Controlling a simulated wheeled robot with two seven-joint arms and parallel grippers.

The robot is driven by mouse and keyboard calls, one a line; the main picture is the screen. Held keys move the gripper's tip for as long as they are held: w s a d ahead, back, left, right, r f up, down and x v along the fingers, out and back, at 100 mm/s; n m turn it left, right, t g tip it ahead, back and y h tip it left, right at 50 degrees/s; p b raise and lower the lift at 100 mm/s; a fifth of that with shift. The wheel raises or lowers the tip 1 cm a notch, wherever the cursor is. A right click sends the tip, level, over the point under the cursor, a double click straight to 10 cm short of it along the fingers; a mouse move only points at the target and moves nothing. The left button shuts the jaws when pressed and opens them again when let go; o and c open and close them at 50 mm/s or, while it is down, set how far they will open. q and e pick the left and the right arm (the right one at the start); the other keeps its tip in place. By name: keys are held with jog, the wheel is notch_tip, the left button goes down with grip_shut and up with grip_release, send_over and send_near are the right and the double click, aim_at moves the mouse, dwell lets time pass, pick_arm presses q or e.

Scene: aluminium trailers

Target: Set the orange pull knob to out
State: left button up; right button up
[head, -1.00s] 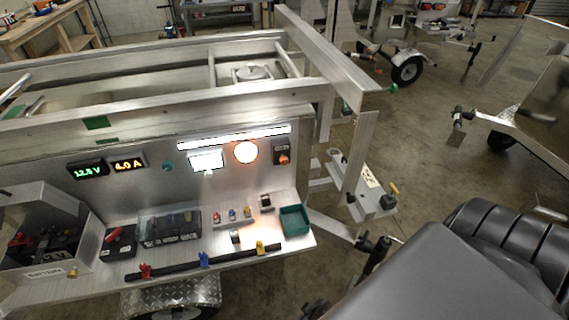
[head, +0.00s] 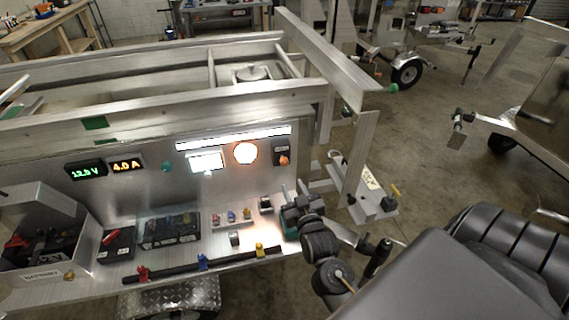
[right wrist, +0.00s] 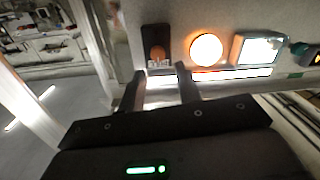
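The orange pull knob (head: 284,160) sits on a small dark plate at the right end of the upright aluminium panel. It also shows in the right wrist view (right wrist: 157,52), just beyond my fingertips. My right gripper (head: 292,190) is below the knob, in front of the right end of the shelf. In the right wrist view, the two fingers of my right gripper (right wrist: 157,72) are spread with nothing between them, pointing toward the knob's plate and apart from the knob. How far the knob stands out from its plate is hard to tell. My left gripper is not in view.
A lit orange round lamp (head: 245,152), a bright display (head: 206,161) and a teal knob (head: 168,166) share the panel. The shelf below holds a black battery (head: 170,232) and small parts. A metal bracket (head: 372,190) stands right of the panel.

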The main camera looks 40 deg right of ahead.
aim_at(285, 164)
jog(key=x, duration=0.3)
jog(key=p+x, duration=0.1)
jog(key=x, duration=0.3)
jog(key=r+p+x, duration=0.1)
jog(key=x, duration=0.3)
jog(key=shift+s+d, duration=0.1)
jog(key=shift+d, duration=0.2)
grip_shut()
